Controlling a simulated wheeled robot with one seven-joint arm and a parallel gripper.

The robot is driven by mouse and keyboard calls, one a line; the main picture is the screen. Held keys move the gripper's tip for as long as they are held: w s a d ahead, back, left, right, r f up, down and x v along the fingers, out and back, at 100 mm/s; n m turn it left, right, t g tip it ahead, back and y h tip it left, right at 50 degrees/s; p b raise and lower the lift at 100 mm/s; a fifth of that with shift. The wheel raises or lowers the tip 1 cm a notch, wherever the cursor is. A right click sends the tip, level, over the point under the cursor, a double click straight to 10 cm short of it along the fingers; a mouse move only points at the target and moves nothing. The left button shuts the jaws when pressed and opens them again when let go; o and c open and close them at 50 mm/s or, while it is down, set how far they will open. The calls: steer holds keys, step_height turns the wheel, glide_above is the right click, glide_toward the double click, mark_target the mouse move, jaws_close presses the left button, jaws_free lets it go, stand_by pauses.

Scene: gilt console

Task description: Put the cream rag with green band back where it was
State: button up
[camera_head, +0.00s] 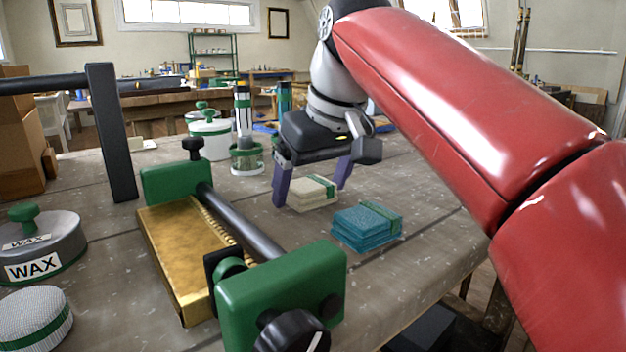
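The cream rag with green band (308,194) is a folded, layered stack near the middle of the table, with the green band toward its right end. My gripper (311,197) points down over it, its purple fingers spread wide. One finger is at the rag's left side and the other at its right side. I cannot tell whether the fingers press on the rag or stand just clear of it. The rag appears to be at table level; its underside is hidden.
A teal rag with green band (366,227) lies just in front, to the right. A green-ended frame with a black bar and gold plate (172,255) stands at left. A glass jar (246,158) and white tub (211,139) are behind. Wax tin (40,250) is far left.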

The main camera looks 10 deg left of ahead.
steer(key=shift+f+b, duration=0.1)
steer(key=shift+b, duration=0.25)
steer(key=p+v, duration=0.3)
steer(key=v, duration=0.5)
steer(key=shift+d, duration=0.15)
